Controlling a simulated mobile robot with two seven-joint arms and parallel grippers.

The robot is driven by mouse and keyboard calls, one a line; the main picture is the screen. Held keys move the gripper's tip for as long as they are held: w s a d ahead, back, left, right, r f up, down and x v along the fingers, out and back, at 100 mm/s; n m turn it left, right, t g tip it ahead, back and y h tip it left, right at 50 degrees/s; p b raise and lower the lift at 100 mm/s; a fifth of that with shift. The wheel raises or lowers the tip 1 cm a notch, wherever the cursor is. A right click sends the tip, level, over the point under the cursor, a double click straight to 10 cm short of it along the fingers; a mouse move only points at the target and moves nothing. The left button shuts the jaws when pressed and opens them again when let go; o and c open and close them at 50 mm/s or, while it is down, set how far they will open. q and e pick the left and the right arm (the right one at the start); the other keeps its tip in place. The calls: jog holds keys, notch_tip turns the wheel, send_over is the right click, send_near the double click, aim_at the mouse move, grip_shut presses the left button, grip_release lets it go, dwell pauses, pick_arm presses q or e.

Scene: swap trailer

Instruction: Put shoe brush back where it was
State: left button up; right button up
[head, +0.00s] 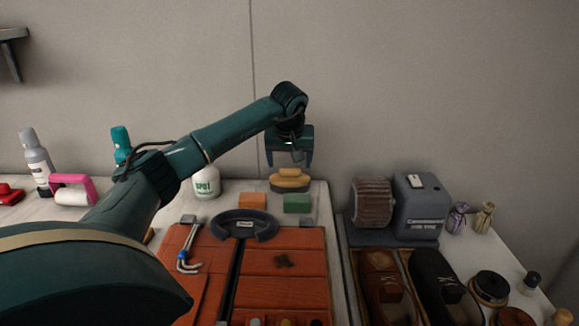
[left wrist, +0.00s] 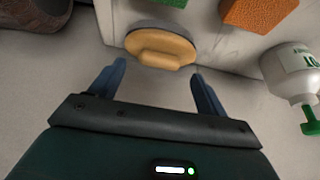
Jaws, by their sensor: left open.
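The shoe brush (head: 290,180), with a tan wooden top and a darker underside, is on the pale counter near its back edge, by the wall. My left gripper (head: 290,162) is above it, pointing down, with its fingers apart and nothing between them. In the left wrist view the brush (left wrist: 160,48) lies just beyond the two blue fingertips (left wrist: 158,68), roughly centred between them. The exact gap between fingertips and brush is hard to tell. My right gripper is not in view.
An orange block (head: 252,201) and a green block (head: 297,203) stand in front of the brush. A grey machine with a brush roller (head: 372,202) and shoes (head: 435,272) are to the right.

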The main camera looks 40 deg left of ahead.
pick_arm(q)
jog(key=v, duration=0.9)
jog(key=shift+d+f, duration=0.1)
